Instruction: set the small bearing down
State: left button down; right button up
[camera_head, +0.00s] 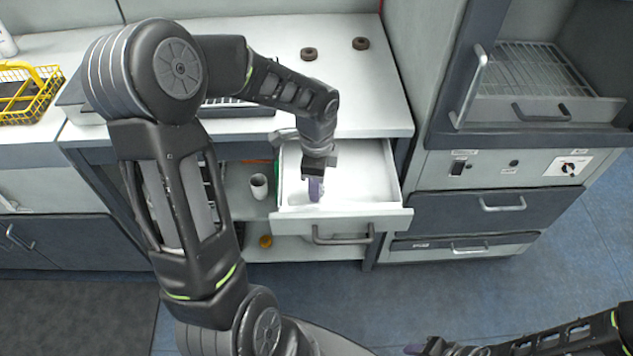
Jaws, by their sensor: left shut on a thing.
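My left gripper (316,190) reaches down into the open drawer (363,180), over its left half. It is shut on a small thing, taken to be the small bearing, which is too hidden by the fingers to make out. Whether that thing touches the drawer floor I cannot tell.
A white cup (259,186) stands on the shelf left of the drawer, with a small orange-yellow thing (265,241) lower down. A yellow wire basket (30,93) is on the left counter. An oven-like cabinet (545,85) stands at right. The drawer's right half is clear.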

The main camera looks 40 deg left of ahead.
pick_arm(q)
jog(key=shift+f, duration=0.2)
jog(key=c, duration=0.9)
grip_release()
jog(key=shift+r, duration=0.1)
jog(key=shift+c, duration=0.2)
jog(key=shift+r, duration=0.1)
notch_tip(320, 180, up, 12)
